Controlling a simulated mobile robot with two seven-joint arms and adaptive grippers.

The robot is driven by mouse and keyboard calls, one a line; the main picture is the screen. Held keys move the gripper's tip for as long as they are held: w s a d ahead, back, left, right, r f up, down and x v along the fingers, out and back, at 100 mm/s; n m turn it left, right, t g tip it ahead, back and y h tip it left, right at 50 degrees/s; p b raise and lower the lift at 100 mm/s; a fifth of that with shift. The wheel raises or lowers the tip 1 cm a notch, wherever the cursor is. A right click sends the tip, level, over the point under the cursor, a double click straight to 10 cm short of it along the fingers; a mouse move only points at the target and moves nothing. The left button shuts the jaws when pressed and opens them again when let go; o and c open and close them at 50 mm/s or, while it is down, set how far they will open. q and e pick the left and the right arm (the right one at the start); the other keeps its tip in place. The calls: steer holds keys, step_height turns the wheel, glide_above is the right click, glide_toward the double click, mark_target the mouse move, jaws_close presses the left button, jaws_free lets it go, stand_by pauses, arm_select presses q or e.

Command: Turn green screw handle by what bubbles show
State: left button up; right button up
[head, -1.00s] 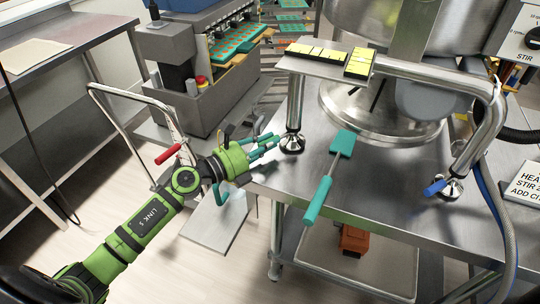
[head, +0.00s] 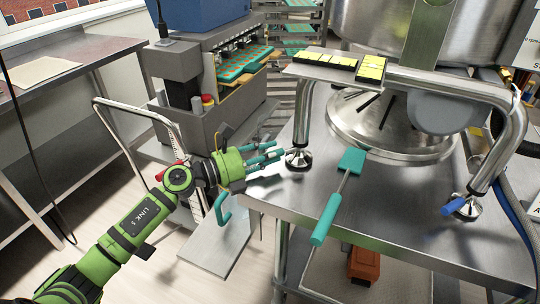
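Two levels with yellow vials lie on a metal bracket, a longer one (head: 328,60) and a shorter one (head: 372,67). Their bubbles are too small to read. The bracket's left leg stands on a levelling foot (head: 298,158) and its right leg on another foot (head: 467,206) with a blue handle (head: 454,208). I cannot make out a green handle on the left foot. My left gripper (head: 280,153), green with teal fingers, is just left of the left foot at the table edge. Its fingers look spread and empty. My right gripper is out of view.
A teal spatula (head: 325,219) lies on the steel table (head: 400,215), right of the left foot. A large steel kettle (head: 435,40) stands behind. A cart with a metal rail (head: 123,142) and a grey machine (head: 225,110) are at left.

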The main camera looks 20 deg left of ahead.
arm_select(q)
steer(key=shift+f, duration=0.15)
steer(key=shift+s+a, duration=0.15)
steer(key=shift+s, duration=0.05)
steer(key=v, duration=1.1)
steer(key=shift+s+a, duration=0.2)
